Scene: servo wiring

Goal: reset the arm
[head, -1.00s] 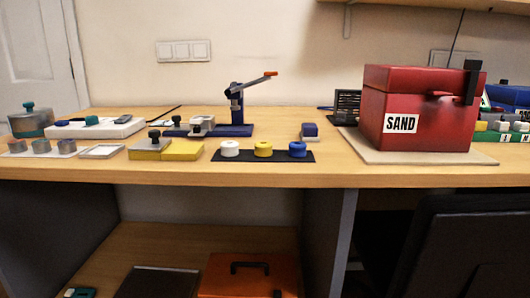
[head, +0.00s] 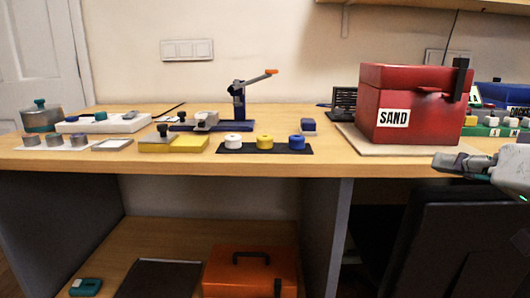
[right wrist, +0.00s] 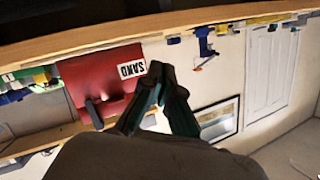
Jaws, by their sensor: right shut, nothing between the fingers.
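My right gripper (head: 442,162) is at the right edge of the head view, in front of the table's front edge and below the red SAND box. Its fingers are together and hold nothing. In the right wrist view the closed fingers (right wrist: 161,72) show in front of the room, which appears upside down. A blue stand with a raised lever arm (head: 255,78), tipped in orange, is on the table left of centre, well away from the gripper. The stand and lever also show in the right wrist view (right wrist: 204,42). My left gripper is not in view.
The red SAND box (head: 408,105) sits on a pale board. A dark strip with white, yellow and blue round pieces (head: 265,149) lies near the front edge. A dark chair (head: 455,240) stands below the gripper. An orange case (head: 250,272) is on the lower shelf.

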